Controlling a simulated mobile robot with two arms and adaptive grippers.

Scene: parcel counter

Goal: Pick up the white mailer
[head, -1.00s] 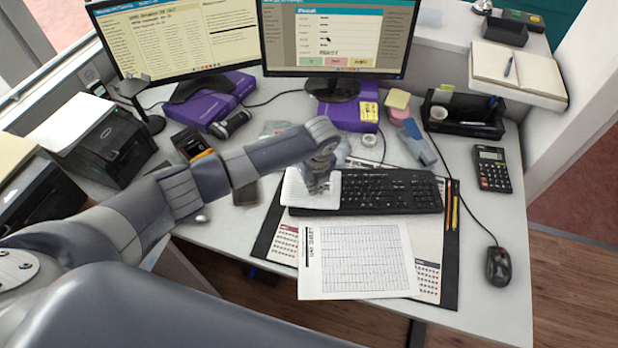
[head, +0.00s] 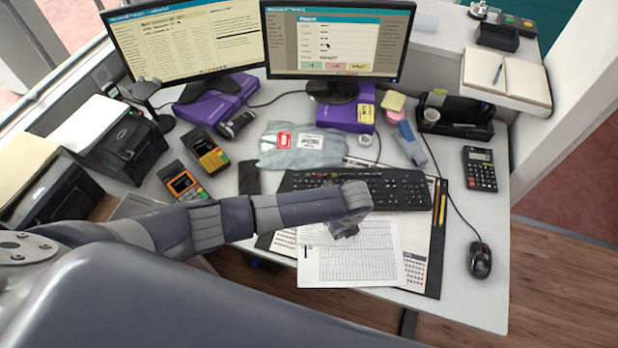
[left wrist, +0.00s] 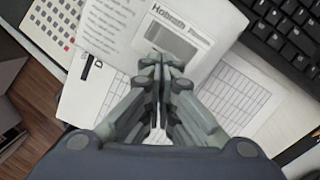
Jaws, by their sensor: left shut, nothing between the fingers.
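The white mailer (left wrist: 120,38) shows in the left wrist view as a flat white packet with a printed label. It lies over the printed sheet, beside the keyboard. In the head view my left arm hides most or all of it. My left gripper (left wrist: 164,62) is shut and empty, its fingertips over the mailer's near edge; I cannot tell if they touch it. In the head view the gripper (head: 345,232) is over the sheet, in front of the keyboard. My right gripper is not in view.
The keyboard (head: 390,188) lies behind the sheet (head: 355,268). A grey plastic mailer with labels (head: 300,152) lies behind the keyboard. Card terminals (head: 208,155) stand left, a calculator (head: 480,170) and mouse (head: 480,260) right. Two monitors (head: 335,40) block the back.

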